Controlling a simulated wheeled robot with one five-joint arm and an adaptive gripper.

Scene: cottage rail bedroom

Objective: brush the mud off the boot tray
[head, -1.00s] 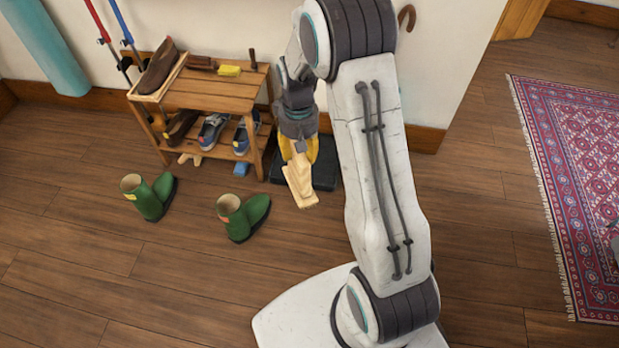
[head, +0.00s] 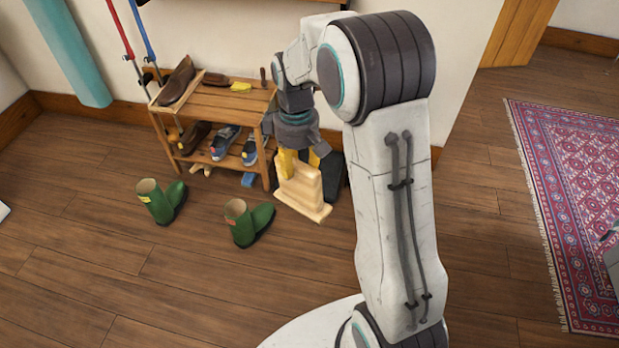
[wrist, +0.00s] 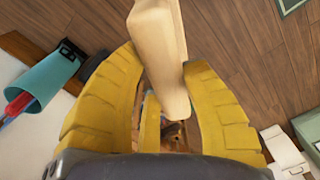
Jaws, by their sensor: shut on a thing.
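My gripper (head: 300,161), with yellow fingers, points down beside the shoe bench. The dark boot tray (head: 334,178) is on the floor by the wall, right of the bench. The gripper and brush hide much of it. I cannot make out any mud, nor tell whether the brush touches the tray or floor.
A wooden shoe bench (head: 217,97) holding several shoes stands left of the tray. Green boots (head: 164,202) and (head: 249,222) stand on the floor before it. A patterned rug (head: 570,190) lies at the right. The wooden floor at the front left is clear.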

